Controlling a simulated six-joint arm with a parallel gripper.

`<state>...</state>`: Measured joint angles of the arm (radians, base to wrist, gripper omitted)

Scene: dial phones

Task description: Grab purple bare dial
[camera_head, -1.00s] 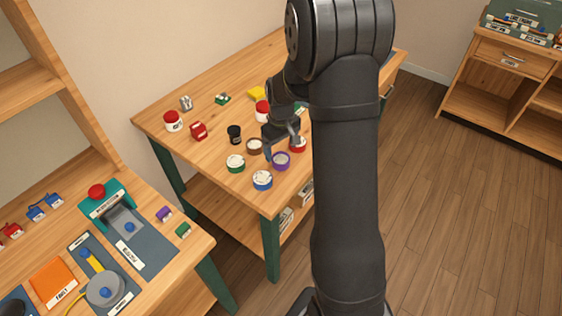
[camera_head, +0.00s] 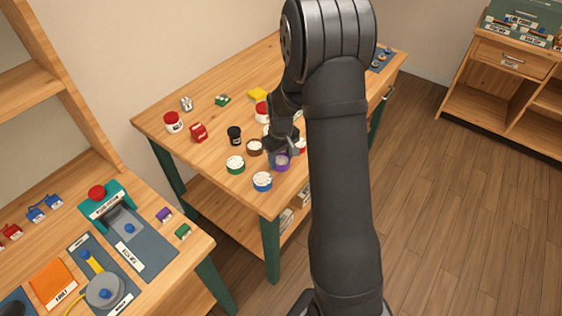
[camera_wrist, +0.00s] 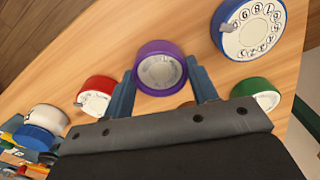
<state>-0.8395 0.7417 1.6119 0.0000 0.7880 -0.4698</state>
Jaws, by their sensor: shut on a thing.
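The purple dial (camera_head: 282,161) is a short round piece with a purple rim and a pale grey face. It is near the front corner of the wooden table, partly hidden by my gripper in the head view. In the wrist view the purple dial (camera_wrist: 160,68) sits between the two blue-grey fingers. My gripper (camera_wrist: 162,82) is shut on its sides. It also shows in the head view (camera_head: 282,150), reaching down over the dial. I cannot tell whether the dial is touching the table.
Close around are a blue dial (camera_head: 262,181), a green dial (camera_head: 235,164), a brown dial (camera_head: 254,147) and a red dial (camera_wrist: 97,94). A black jar (camera_head: 234,135) and a red box (camera_head: 198,132) stand farther left. The table's front edge is near.

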